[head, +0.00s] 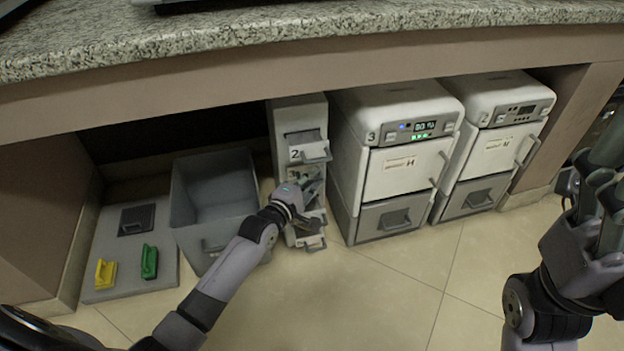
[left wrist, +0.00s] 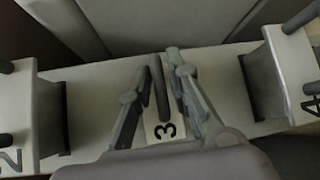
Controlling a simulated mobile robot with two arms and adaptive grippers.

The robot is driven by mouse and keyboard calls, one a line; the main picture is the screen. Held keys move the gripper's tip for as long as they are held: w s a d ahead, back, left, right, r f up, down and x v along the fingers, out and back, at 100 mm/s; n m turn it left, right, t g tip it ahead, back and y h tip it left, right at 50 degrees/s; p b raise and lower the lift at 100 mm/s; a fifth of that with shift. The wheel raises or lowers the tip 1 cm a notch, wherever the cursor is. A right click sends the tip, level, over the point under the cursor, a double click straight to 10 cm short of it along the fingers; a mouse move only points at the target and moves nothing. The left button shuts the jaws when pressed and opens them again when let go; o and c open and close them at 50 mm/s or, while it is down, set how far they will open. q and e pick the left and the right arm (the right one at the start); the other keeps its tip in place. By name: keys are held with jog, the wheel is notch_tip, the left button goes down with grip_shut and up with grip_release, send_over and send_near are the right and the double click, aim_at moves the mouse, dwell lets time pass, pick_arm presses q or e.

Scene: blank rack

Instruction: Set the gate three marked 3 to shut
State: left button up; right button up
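The narrow rack unit (head: 297,108) stands under the counter with a column of gates. Gate three, with its white plate marked 3 (left wrist: 158,130), shows in the left wrist view, its dark handle (left wrist: 159,88) between my left fingers. In the head view my left gripper (head: 309,212) covers much of gate three. How far gate three stands out is hard to tell. My right gripper (head: 608,215) is at the right edge, partly cut off, away from the rack.
Gate 2 (head: 309,152) and gate 4 (left wrist: 290,72) stand out on either side of gate three. A grey bin (head: 214,190) is left of the rack; white machines (head: 400,150) are right. A board (head: 118,262) holds yellow and green handles. The granite counter (head: 300,25) overhangs.

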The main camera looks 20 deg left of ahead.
pick_arm(q)
jog(key=shift+o, duration=0.6)
jog(key=shift+w+a+r, duration=0.1)
jog(key=shift+w+a, duration=0.05)
jog(key=shift+a, duration=0.1)
jog(key=shift+s+a, duration=0.15)
jog(key=shift+s, duration=0.3)
jog(key=v, duration=1.1)
jog(key=shift+d, duration=0.35)
jog(key=shift+s, duration=0.1)
